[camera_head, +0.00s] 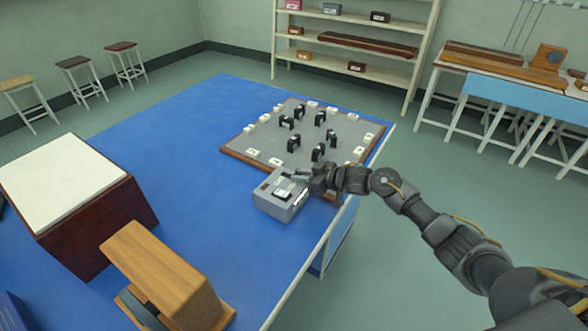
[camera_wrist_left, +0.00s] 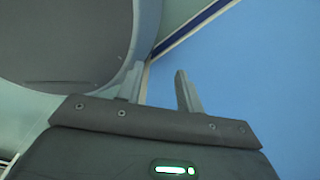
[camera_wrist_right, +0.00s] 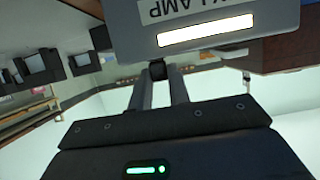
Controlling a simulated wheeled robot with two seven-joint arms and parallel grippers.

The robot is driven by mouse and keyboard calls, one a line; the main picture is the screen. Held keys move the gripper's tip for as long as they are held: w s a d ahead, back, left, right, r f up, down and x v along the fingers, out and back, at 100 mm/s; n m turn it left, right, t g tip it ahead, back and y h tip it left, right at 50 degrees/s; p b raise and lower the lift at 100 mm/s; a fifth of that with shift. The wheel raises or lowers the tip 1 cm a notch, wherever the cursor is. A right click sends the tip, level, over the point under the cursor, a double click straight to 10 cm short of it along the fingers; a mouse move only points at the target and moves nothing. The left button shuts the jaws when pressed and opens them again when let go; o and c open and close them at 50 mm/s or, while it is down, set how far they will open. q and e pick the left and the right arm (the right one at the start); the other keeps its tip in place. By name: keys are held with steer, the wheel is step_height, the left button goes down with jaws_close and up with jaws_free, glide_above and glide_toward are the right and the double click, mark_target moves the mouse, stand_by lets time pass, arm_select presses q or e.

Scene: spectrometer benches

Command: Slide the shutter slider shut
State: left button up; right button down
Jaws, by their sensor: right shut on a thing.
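The grey lamp box (camera_head: 276,200) stands on the blue bench near its right edge. In the right wrist view the lamp box (camera_wrist_right: 215,15) fills the top, with an upside-down label ending in "LAMP" and a bright, uncovered slot (camera_wrist_right: 206,31). A small black knob (camera_wrist_right: 157,70), seemingly the shutter slider's, sits just beside the box. My right gripper (camera_head: 308,177) is at the box's far right corner, shut on that knob. The slider's plate cannot be made out. My left gripper (camera_wrist_left: 157,84) is open and empty in its wrist view, and is out of the head view.
Behind the box lies a grey board (camera_head: 268,146) with several black holders and white labels. A dark red box with a cream top (camera_head: 62,180) and a wooden block (camera_head: 165,275) stand at the left and front. The blue bench (camera_head: 200,135) is clear between them.

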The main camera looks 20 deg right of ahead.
steer(key=shift+s+d+f, duration=0.1)
steer(key=shift+f, duration=0.05)
steer(key=c, duration=1.3)
jaws_free()
steer(key=shift+s+d, duration=0.1)
steer(key=b+v, duration=0.1)
steer(key=v, duration=0.9)
steer(key=shift+s+d+r, duration=0.1)
steer(key=shift+s+r, duration=0.15)
steer(key=shift+r, duration=0.05)
